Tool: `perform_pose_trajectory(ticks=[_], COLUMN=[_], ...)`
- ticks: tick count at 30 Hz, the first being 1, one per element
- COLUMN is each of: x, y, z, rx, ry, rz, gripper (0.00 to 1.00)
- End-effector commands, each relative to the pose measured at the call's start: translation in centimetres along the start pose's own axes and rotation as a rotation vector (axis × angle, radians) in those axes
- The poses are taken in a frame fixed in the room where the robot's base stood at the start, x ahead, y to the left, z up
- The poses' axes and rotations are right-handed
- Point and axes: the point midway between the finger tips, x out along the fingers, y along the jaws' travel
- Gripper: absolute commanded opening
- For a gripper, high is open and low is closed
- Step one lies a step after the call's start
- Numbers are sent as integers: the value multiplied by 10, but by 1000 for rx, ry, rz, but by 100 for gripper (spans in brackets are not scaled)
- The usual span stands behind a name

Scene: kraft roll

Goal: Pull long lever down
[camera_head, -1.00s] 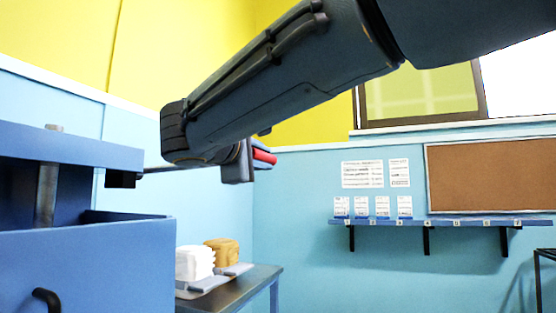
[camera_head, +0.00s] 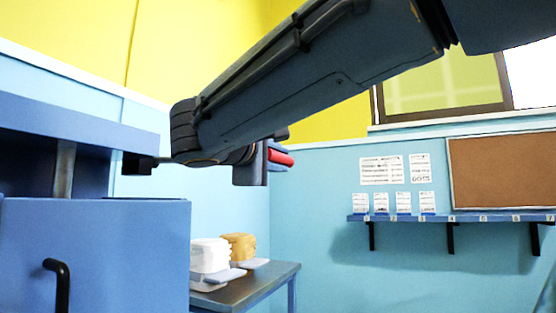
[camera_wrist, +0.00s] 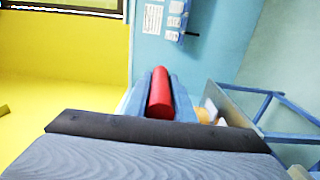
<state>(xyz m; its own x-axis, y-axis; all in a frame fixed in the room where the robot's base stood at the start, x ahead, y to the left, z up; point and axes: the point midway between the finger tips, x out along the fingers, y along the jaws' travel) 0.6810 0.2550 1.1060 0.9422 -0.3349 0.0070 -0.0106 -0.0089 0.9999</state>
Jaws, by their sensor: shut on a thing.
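The long lever's red grip (camera_head: 280,157) sticks out past my gripper (camera_head: 263,163) in the head view. Most of the lever's bar is hidden behind my arm, and only a short piece shows beside a black block on the blue press (camera_head: 120,240). In the wrist view the red grip (camera_wrist: 160,92) lies lengthwise between the two blue-grey fingers of my gripper (camera_wrist: 160,98). The jaws are shut on it.
A dark table (camera_head: 262,283) right of the press holds a white stack (camera_head: 209,256) and a tan stack (camera_head: 240,246). A blue shelf with cards (camera_head: 440,217) and a corkboard (camera_head: 502,172) are on the far wall. A black handle (camera_head: 58,285) is on the press front.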

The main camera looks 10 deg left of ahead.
Motion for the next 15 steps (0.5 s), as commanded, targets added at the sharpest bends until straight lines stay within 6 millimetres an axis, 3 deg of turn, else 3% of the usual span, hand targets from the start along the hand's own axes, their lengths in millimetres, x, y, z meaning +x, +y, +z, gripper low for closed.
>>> perform_pose_trajectory(ticks=[1,2,5,15], x=[2,2,2,1], y=[-13,-13,-13,-8], z=[-2,-2,-2,-1], rx=[-15,-15,-14,-9], ry=[0,0,0,0], rz=[-16,-16,-15,-9], gripper=[0,25,40,40])
